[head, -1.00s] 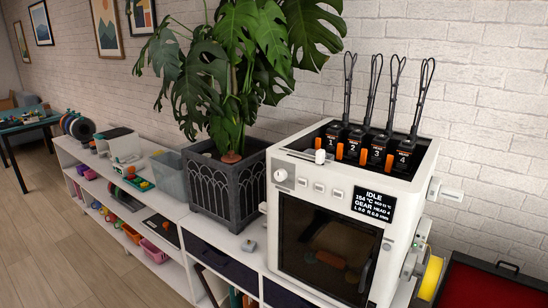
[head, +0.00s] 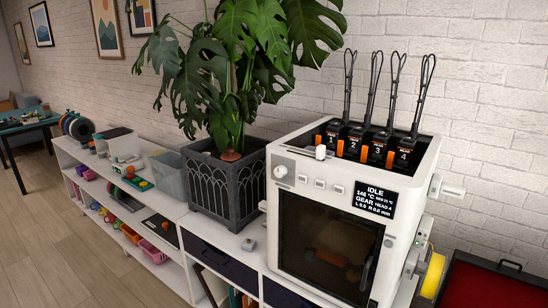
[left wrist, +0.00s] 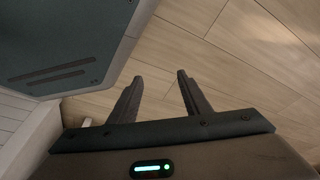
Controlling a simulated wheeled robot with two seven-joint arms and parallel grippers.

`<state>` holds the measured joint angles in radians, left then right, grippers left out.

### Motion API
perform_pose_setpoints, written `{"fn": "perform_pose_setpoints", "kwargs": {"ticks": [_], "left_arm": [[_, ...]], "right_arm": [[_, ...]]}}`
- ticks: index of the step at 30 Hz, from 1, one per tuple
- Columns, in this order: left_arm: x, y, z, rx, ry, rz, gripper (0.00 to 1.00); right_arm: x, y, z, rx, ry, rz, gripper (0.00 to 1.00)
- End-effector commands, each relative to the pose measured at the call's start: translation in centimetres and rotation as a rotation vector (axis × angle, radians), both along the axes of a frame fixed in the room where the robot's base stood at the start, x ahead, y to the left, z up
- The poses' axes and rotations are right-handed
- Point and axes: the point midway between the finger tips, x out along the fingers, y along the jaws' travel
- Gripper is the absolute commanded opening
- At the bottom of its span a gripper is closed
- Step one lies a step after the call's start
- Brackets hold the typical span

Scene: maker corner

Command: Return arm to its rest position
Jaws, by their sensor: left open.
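My left gripper (left wrist: 160,85) shows in the left wrist view. Its two dark fingers are apart with nothing between them, over the wooden floor (left wrist: 245,60). Neither of my arms nor grippers shows in the head view. The right gripper is out of view.
A white 3D printer (head: 330,215) with several numbered heads stands on a white shelf unit (head: 180,209), right of a potted plant (head: 220,190). A red-lined case (head: 480,285) is at the lower right. A grey-blue panel (left wrist: 70,45) is close left of the left gripper.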

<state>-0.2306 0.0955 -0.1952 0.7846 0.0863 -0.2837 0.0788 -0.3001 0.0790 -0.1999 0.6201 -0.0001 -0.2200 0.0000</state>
Motion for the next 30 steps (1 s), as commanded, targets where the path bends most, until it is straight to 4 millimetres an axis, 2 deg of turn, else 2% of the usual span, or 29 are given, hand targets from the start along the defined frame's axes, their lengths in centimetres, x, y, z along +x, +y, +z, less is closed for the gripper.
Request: {"fn": "perform_pose_setpoints", "kwargs": {"ticks": [1,3,6,9,14,30], "left_arm": [[-3.2,0.1,-1.0,0.013,0.038,-0.027,0.44],[-6.7,0.3,-1.9,0.029,0.078,-0.065,0.44],[-10.5,0.4,-2.7,0.044,0.121,-0.110,0.44],[-13.0,0.6,-3.0,0.052,0.149,-0.138,0.44],[-14.2,0.6,-3.2,0.056,0.162,-0.155,0.44],[-14.1,0.6,-3.2,0.057,0.161,-0.154,0.44]], "right_arm": [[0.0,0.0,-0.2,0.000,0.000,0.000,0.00],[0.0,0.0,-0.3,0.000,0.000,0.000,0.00],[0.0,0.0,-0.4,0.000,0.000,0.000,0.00],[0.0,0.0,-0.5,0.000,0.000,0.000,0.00],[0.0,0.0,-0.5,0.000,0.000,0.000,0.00],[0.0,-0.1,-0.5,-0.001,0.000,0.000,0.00]]}}
